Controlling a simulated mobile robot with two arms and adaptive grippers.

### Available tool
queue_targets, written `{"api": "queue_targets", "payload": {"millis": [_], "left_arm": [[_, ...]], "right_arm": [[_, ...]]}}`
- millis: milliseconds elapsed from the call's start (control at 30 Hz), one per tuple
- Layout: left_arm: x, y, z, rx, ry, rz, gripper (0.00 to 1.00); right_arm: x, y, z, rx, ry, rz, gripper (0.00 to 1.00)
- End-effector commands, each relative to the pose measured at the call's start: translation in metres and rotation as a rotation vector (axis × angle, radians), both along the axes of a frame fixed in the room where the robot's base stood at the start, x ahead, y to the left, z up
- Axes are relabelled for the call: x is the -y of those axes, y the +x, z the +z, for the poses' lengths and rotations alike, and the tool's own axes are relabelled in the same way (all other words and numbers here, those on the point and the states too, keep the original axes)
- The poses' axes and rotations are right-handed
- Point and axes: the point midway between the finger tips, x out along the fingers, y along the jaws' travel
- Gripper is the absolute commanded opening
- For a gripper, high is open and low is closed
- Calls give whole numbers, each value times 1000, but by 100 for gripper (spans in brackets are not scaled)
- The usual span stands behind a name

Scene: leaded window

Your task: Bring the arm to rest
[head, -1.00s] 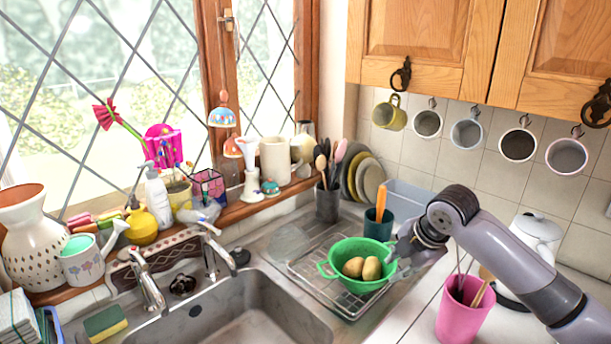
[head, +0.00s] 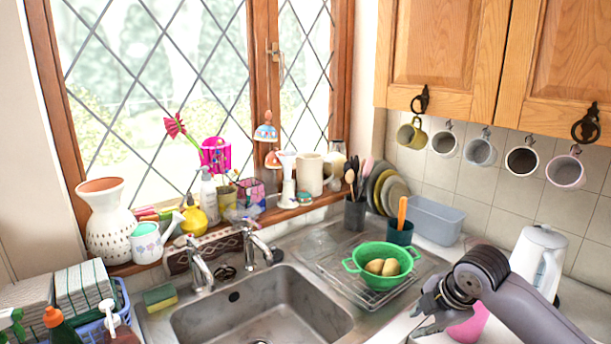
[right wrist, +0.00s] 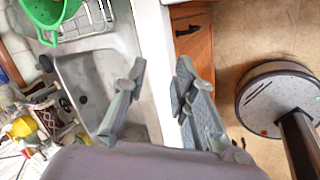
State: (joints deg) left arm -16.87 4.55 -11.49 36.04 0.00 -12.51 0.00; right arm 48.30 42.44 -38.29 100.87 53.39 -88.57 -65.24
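My right gripper (head: 420,312) is in front of the counter edge at the lower right of the head view, empty. In the right wrist view its two fingers (right wrist: 160,82) stand apart with nothing between them. Past them show the sink, the white counter edge and the floor. A green colander (head: 353,264) with two brownish, egg-shaped things (head: 382,267) stands on the wire rack, apart from the gripper. Part of it shows in the right wrist view (right wrist: 38,12). My left gripper is in neither view.
A pink cup (head: 470,325) is partly hidden behind my right arm. A white kettle (head: 537,255) stands right of it. The steel sink (head: 200,325) is at the lower middle. A wooden cabinet (right wrist: 192,60) and open floor (right wrist: 240,40) lie below the counter.

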Motion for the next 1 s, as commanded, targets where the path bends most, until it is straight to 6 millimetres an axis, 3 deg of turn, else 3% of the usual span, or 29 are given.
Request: {"api": "queue_targets", "payload": {"millis": [367,600,767,1000], "left_arm": [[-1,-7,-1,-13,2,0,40],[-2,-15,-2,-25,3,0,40],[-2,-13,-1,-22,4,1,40],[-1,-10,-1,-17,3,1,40]], "right_arm": [[-53,-53,-71,-62,123,-145,25],[-92,-129,-127,-135,298,-430,25],[-95,-186,-153,-189,410,-715,25],[-74,-254,-171,-228,488,-1102,25]]}}
